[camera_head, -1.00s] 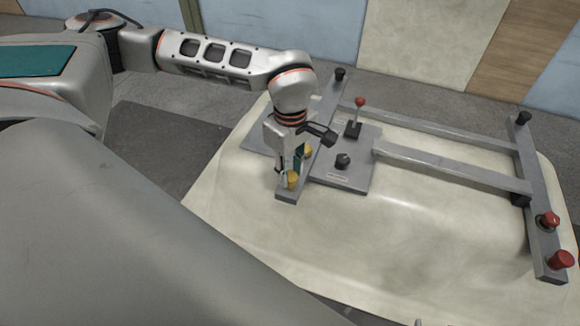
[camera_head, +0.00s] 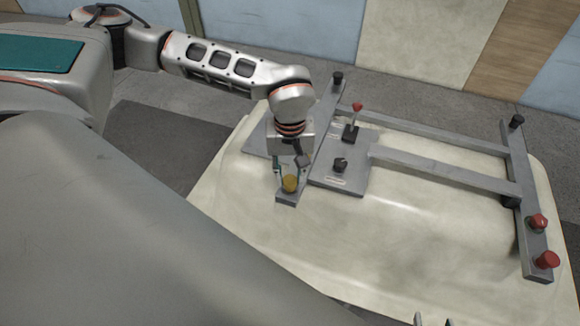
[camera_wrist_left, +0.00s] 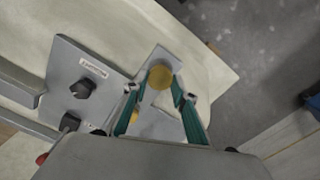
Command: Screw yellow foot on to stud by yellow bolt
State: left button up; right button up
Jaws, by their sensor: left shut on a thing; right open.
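The yellow foot (camera_head: 290,184) is at the near end of a grey bar (camera_head: 288,199) on the upturned tub shell; in the left wrist view the foot (camera_wrist_left: 160,76) shows as a round disc. My left gripper (camera_head: 290,176) points down and is shut on it, with its green-lined fingers (camera_wrist_left: 155,95) on either side. The stud is hidden; I cannot tell how far the foot is on it. Another yellow piece, probably the yellow bolt (camera_wrist_left: 133,114), shows partly between the fingers. My right gripper (camera_head: 432,321) is open, with only its fingertips in view at the bottom edge.
A grey plate with a black knob (camera_head: 340,165) and a red-topped lever (camera_head: 356,108) lies right of the bar. The pale shell's (camera_head: 400,235) front is clear.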

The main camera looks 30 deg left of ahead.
pick_arm(q)
jog(key=o, duration=1.3)
jog(key=shift+c, duration=0.2)
jog(key=shift+c, duration=0.7)
